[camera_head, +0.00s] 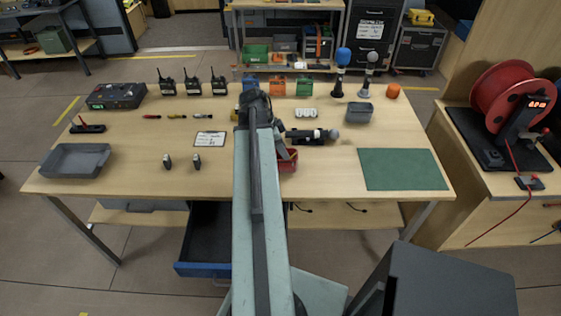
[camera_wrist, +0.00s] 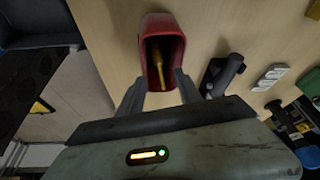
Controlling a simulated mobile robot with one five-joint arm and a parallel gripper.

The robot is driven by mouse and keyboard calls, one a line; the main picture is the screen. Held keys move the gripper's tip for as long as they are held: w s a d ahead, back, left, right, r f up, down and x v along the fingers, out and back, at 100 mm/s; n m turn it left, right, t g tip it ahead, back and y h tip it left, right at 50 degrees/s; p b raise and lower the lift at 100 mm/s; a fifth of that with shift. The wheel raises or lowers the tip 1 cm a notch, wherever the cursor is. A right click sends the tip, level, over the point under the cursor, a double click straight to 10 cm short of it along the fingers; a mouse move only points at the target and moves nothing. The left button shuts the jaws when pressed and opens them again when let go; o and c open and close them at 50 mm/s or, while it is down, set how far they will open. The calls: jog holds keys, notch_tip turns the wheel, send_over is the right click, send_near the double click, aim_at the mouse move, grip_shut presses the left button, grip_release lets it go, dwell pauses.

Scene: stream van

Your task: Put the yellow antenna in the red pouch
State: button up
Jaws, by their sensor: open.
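The red pouch (camera_wrist: 178,50) stands on the wooden table, its open mouth facing the wrist camera. The yellow antenna (camera_wrist: 157,66) lies inside it, slanted, with its thicker end toward the top of the wrist picture. My gripper (camera_wrist: 160,82) is open and empty, its two fingers apart on either side of the pouch's near end. I cannot tell whether they touch the pouch. In the head view the pouch (camera_head: 289,162) is partly hidden behind my arm, and the antenna inside it does not show.
A dark cylindrical device (camera_head: 312,136) lies close to the pouch. Small thin pieces (camera_head: 176,116), a white card (camera_head: 210,139) and a grey tray (camera_head: 75,160) are on the left. A green mat (camera_head: 402,169) is on the right. A blue-fronted drawer (camera_head: 203,269) stands open below the table.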

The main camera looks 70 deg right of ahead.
jog(key=p+v, duration=0.7)
jog(key=shift+r, duration=0.3)
jog(key=shift+w+a, duration=0.15)
jog(key=shift+w, duration=0.05)
